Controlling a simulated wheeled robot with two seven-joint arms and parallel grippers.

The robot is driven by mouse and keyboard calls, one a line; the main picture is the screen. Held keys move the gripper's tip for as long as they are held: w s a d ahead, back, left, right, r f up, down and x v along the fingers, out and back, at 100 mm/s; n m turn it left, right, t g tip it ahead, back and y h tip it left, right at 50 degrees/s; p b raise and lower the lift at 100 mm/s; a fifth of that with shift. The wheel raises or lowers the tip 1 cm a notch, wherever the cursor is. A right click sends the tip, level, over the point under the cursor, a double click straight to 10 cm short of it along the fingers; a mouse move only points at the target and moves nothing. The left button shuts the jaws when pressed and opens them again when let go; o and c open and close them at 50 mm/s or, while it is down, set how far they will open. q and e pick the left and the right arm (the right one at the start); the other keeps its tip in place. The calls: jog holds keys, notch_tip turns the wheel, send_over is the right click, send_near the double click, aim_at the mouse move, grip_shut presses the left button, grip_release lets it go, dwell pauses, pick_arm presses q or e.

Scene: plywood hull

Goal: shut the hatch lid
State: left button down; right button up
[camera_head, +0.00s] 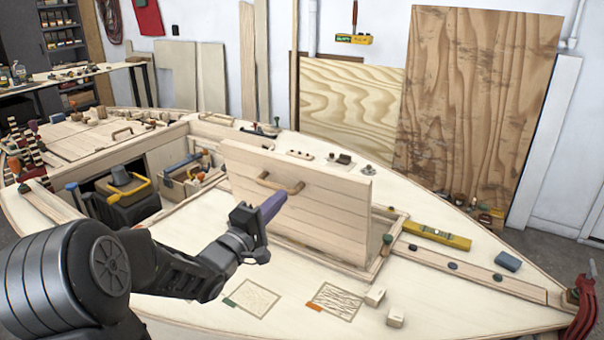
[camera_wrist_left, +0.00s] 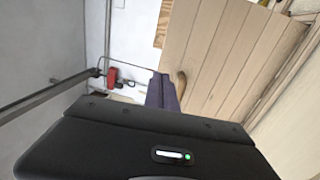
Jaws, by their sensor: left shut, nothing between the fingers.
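The hatch lid (camera_head: 310,203) is a pale planked wooden panel with a wooden bar handle (camera_head: 279,183). It stands raised and tilted, nearly upright, over its framed opening (camera_head: 385,245) in the plywood deck. My left gripper (camera_head: 273,205) has its purple fingers shut and empty, in front of the lid's face just below the handle. I cannot tell whether they touch it. In the left wrist view the fingers (camera_wrist_left: 160,92) point at the lid (camera_wrist_left: 225,55), close beside the handle (camera_wrist_left: 181,88). My right gripper is not in view.
An open cockpit with a tool bin (camera_head: 125,192) lies left of the lid. A yellow level (camera_head: 436,235), small wooden blocks (camera_head: 396,318) and a blue block (camera_head: 508,261) lie on the deck to the right. Large plywood sheets (camera_head: 480,105) lean on the wall behind.

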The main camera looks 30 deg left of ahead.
pick_arm(q)
jog(key=p, duration=0.3)
send_near(309, 167)
jog(key=w+r, duration=0.1)
jog(key=w, duration=0.4)
jog(key=shift+w, duration=0.7)
jog(key=shift+w+r, duration=0.1)
